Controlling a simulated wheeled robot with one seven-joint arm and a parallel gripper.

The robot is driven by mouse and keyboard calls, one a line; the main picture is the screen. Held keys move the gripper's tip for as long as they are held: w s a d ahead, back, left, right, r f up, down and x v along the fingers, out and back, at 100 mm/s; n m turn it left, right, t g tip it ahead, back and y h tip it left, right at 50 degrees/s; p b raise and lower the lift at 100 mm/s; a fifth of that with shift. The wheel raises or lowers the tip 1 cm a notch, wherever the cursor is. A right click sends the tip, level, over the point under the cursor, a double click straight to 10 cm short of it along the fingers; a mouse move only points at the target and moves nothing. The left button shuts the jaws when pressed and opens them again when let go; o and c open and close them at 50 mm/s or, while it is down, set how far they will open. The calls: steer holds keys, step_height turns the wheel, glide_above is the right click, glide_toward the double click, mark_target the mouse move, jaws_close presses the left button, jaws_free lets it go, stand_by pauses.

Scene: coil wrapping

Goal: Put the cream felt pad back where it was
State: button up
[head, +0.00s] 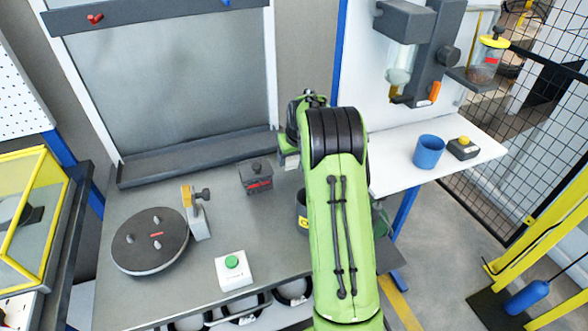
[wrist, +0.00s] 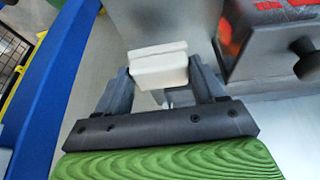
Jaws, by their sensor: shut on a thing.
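The cream felt pad (wrist: 160,66) shows in the wrist view as a pale block with a stepped upper edge. My gripper (wrist: 162,78) is shut on it, with one dark finger on each side. In the head view my gripper (head: 288,150) is over the back right of the grey table (head: 215,205), partly hidden by my green arm. A pale patch below it may be the pad. I cannot tell whether the pad touches anything beneath it.
A dark grey box with a red label (head: 256,176) stands just left of my gripper, and also shows close in the wrist view (wrist: 275,40). A round turntable (head: 135,258) and a green-button box (head: 235,273) stand further left. A blue cup (head: 428,153) stands on the white shelf.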

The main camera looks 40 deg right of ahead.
mark_target(294, 165)
step_height(294, 165, down, 4)
steer(key=shift+r, duration=0.15)
steer(key=shift+b, duration=0.35)
steer(key=o, duration=1)
